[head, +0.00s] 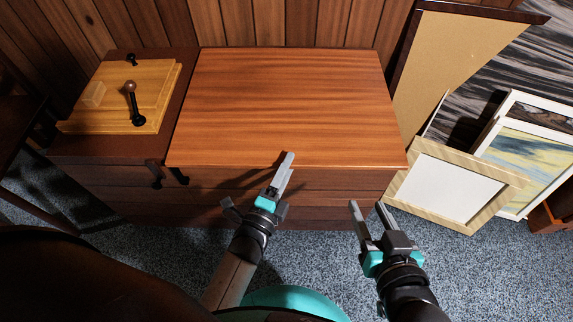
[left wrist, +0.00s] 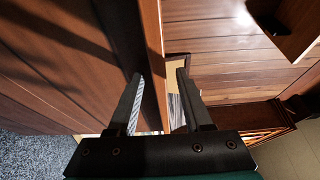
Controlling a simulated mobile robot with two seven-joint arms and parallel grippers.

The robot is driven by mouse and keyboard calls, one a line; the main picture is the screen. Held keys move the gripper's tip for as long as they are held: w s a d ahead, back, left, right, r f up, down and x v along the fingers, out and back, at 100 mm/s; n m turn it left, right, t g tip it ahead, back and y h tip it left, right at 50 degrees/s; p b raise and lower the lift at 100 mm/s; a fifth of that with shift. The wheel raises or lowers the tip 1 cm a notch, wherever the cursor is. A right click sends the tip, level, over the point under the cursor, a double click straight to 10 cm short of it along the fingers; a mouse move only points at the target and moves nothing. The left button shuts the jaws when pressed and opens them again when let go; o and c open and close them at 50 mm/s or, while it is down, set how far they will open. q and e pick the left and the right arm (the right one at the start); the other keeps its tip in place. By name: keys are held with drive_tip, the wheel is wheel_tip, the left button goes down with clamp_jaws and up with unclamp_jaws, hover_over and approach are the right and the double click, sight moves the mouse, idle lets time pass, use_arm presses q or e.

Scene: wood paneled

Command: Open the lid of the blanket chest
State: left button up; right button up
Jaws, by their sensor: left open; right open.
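The blanket chest (head: 330,182) stands against the wall, and its flat reddish-brown lid (head: 290,100) lies shut on top. In the left wrist view, the lid's edge (left wrist: 152,45) runs between the two open fingers (left wrist: 160,82), with the chest's front (left wrist: 50,60) to the left. I cannot tell whether either finger touches the lid. My right gripper (head: 367,205) is open and empty, in front of the chest's right end and apart from it.
A wooden box with a dark handle (head: 115,95) sits on a dark cabinet (head: 75,150) left of the chest. Picture frames (head: 455,185) and a corkboard (head: 440,60) lean at the right. Blue-grey carpet (head: 320,250) is clear in front. A panelled wall (head: 290,22) stands behind.

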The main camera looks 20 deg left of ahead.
use_arm(q)
clamp_jaws()
idle(1.3)
